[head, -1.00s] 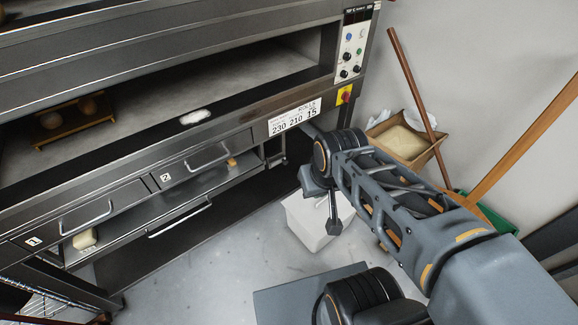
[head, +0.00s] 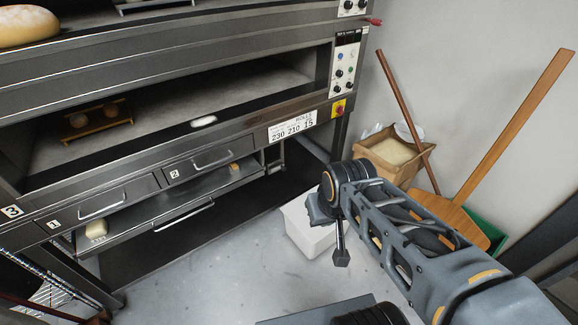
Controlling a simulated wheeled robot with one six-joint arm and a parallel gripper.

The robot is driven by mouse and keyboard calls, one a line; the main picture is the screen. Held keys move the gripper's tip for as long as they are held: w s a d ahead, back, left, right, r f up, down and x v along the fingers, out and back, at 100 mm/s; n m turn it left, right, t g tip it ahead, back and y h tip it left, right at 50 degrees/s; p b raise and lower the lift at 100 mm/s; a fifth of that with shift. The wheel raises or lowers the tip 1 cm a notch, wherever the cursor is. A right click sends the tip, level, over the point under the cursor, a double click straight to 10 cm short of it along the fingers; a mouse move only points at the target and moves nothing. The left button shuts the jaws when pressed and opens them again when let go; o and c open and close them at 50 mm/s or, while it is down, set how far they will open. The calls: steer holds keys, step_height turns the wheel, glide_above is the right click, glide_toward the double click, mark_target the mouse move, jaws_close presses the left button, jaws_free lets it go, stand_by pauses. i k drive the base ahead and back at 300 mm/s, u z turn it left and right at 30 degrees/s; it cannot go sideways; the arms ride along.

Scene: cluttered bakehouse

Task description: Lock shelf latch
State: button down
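The pull-out shelf (head: 222,187) sits under the oven's drawers, with a bar handle (head: 184,216) on its front edge. A small dark metal fitting (head: 275,158) is at the shelf's right end, under the oven. It may be the latch, but it is too small to tell whether it is locked. My gripper (head: 341,258) hangs below the wrist of my arm, right of the shelf and apart from it. It shows only as a small dark tip, and its fingers cannot be made out.
A white bin (head: 306,236) stands on the floor behind my gripper.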

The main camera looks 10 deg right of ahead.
mark_target(282, 165)
steer(key=u, duration=0.6)
steer(key=i, duration=1.55)
steer(key=z, duration=0.5)
